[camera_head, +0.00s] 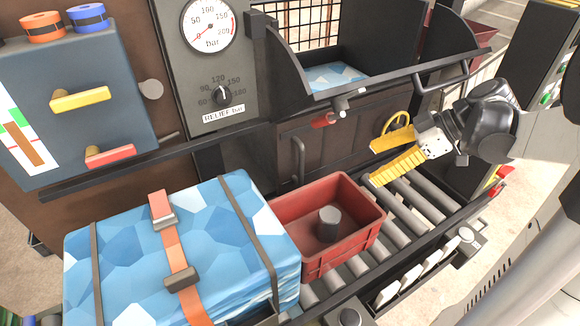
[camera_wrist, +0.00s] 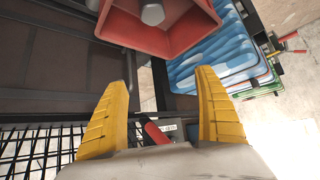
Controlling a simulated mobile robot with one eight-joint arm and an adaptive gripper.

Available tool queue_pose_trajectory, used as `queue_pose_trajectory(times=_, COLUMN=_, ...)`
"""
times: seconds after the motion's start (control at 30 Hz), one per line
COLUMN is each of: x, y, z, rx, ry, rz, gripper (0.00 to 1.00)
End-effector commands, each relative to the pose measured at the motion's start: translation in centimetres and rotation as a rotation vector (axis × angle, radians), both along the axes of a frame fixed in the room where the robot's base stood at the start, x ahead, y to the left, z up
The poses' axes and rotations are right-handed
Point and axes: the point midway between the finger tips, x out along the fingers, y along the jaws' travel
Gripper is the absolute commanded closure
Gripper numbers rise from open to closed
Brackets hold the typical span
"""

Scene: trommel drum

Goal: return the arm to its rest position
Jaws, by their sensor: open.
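My gripper (camera_head: 392,156) has two yellow fingers and hangs over the roller conveyor at the right in the head view. In the wrist view the fingers of my gripper (camera_wrist: 165,108) stand wide apart with nothing held between them. The gripper is to the right of a red crate (camera_head: 352,246) and apart from it. The dark wrist and arm lead off to the right edge of the head view.
The red crate, with a grey cylinder (camera_head: 328,224) inside, stands on rollers (camera_head: 408,214). A strapped blue bale (camera_head: 115,250) lies left of it. A panel with a pressure gauge (camera_head: 209,26) and an open hopper tray (camera_head: 390,82) with a red-handled lever (camera_head: 325,120) stand behind.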

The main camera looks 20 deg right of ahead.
Motion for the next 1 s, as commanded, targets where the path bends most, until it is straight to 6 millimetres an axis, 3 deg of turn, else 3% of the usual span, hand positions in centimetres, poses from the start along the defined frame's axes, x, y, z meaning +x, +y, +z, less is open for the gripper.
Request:
queue_pose_trajectory(times=0.17, x=0.0, y=0.8, z=0.0, rx=-0.007, ry=0.025, rz=-0.018, gripper=0.19)
queue_pose_trajectory(times=0.27, x=-0.1, y=3.3, z=-0.2, rx=-0.033, ry=0.108, rz=-0.089, gripper=0.19)
queue_pose_trajectory(times=0.37, x=-0.9, y=7.0, z=-0.6, rx=-0.09, ry=0.225, rz=-0.235, gripper=0.19)
queue_pose_trajectory(times=0.5, x=-3.0, y=11.6, z=-1.3, rx=-0.179, ry=0.314, rz=-0.512, gripper=0.19)
queue_pose_trajectory(times=0.6, x=-4.5, y=13.7, z=-1.7, rx=-0.2, ry=0.298, rz=-0.696, gripper=0.19)
queue_pose_trajectory(times=0.8, x=-6.1, y=16.1, z=-1.7, rx=-0.137, ry=0.194, rz=-0.928, gripper=0.19)
queue_pose_trajectory(times=1.0, x=-6.4, y=16.8, z=-1.5, rx=-0.085, ry=0.149, rz=-0.997, gripper=0.19)
